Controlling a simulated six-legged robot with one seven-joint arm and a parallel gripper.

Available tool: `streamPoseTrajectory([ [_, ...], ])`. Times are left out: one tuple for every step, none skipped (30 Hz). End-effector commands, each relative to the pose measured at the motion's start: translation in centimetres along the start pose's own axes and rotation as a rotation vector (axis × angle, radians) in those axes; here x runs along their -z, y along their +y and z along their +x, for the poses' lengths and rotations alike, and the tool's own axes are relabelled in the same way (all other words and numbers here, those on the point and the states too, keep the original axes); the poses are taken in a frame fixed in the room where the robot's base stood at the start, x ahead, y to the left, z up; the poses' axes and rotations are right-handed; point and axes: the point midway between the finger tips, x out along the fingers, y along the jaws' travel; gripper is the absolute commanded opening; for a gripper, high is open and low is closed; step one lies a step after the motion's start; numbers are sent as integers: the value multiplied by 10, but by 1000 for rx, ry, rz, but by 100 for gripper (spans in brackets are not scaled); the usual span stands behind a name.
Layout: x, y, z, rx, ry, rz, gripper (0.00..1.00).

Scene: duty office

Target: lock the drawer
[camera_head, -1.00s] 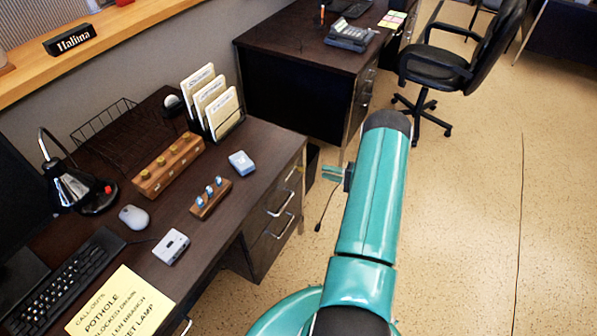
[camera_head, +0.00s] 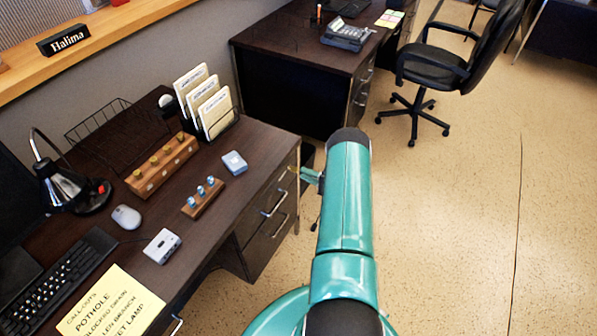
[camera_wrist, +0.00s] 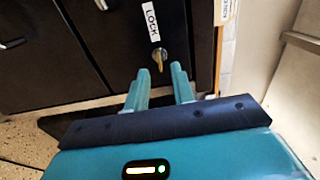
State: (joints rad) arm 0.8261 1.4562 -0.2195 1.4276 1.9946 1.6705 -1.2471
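The desk's drawers (camera_head: 262,228) have dark fronts with silver handles, and they look closed in the head view. In the wrist view a white label reading LOCK (camera_wrist: 151,22) is on the dark drawer front (camera_wrist: 110,45). Below it, a brass-coloured key (camera_wrist: 159,60) stands in the round lock. My gripper (camera_wrist: 159,70) is open, with its two teal fingers pointing at the lock, one on either side of the key. I cannot tell whether the fingertips reach past the key; no finger visibly touches it. My gripper (camera_head: 305,174) is beside the drawer fronts in the head view.
The desk top holds a wooden block with brass knobs (camera_head: 161,165), a file rack (camera_head: 208,100), a lamp (camera_head: 70,190), a mouse (camera_head: 126,217) and a keyboard (camera_head: 60,275). An office chair (camera_head: 440,68) stands at the back right. The floor (camera_head: 450,230) to the right is clear.

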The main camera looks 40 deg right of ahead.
Motion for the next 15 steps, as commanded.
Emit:
streamPoseTrajectory([
  [-1,0,10,0,-4,-2,25],
  [-1,0,15,-1,-4,-2,25],
  [0,0,21,-1,-3,-2,25],
  [0,0,25,-1,-3,-1,25],
  [0,0,28,-1,-4,-1,25],
  [0,0,32,0,-4,0,25],
  [0,0,34,0,-4,0,25],
  [0,0,36,0,-3,0,25],
  [0,0,37,0,-2,0,25],
  [0,0,38,0,-2,0,25],
  [0,0,38,0,-2,0,25],
  [0,0,39,-1,-2,0,25],
  [0,0,39,-1,-2,0,25],
  [0,0,39,-1,-2,0,25],
  [0,0,39,-1,-2,0,25],
])
